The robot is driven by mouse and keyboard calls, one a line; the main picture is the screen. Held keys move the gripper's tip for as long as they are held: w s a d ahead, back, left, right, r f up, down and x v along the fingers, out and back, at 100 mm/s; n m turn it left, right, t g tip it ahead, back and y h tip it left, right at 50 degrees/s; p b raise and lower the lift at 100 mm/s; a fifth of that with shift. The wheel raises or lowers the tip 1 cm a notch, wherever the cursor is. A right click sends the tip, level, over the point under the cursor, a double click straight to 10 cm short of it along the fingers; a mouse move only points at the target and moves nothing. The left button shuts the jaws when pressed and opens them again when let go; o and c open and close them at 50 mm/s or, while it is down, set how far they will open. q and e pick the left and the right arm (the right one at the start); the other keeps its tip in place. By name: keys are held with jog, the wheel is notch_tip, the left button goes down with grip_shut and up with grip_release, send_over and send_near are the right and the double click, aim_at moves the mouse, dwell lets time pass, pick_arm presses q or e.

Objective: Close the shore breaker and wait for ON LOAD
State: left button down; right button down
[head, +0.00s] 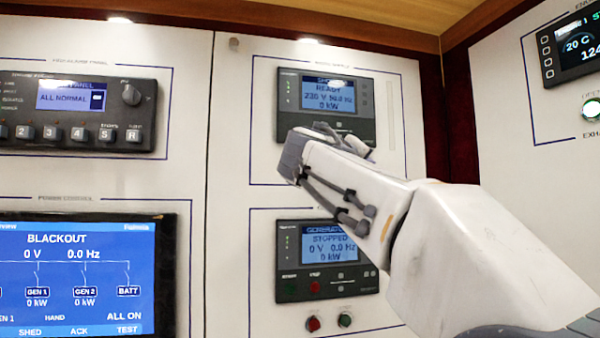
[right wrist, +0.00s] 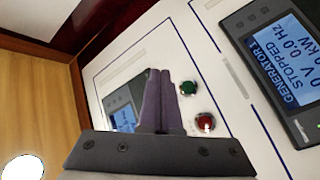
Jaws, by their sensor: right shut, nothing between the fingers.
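The shore supply unit (head: 325,92) is at the upper middle of the head view. Its screen reads READY, 230 V, 0 kW; part of the Hz figure is unclear. My right gripper (head: 330,134) is in front of the unit's lower edge, and my arm hides the panel just below. In the right wrist view my right gripper (right wrist: 160,72) is shut and empty. A green button (right wrist: 188,88) and a red button (right wrist: 205,122) are just right of the fingers. The fingers partly cover a unit (right wrist: 124,102) behind them. Contact cannot be told. My left gripper is not in view.
The generator unit (head: 328,245) below reads STOPPED, with a red (head: 313,323) and a green (head: 345,320) button beneath. The power control screen (head: 75,270) reads BLACKOUT, 0 V. The alarm panel (head: 75,108) reads ALL NORMAL. A side wall panel (head: 515,150) stands at right.

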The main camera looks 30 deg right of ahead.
jog(key=w+d+p, duration=0.2)
jog(key=w+p, duration=0.1)
jog(key=w, duration=0.5)
jog(key=shift+w+p, duration=0.15)
jog(key=shift+p, duration=0.2)
jog(key=shift+w, duration=0.15)
dwell(1.6)
jog(key=shift+w+d, duration=0.1)
jog(key=shift+w, duration=0.2)
jog(key=shift+w+d, duration=0.1)
jog(key=shift+w, duration=0.3)
dwell(0.6)
jog(key=shift+s, duration=0.1)
jog(key=shift+s+a+b, duration=0.2)
jog(key=shift+s+b, duration=0.4)
jog(key=shift+s, duration=0.1)
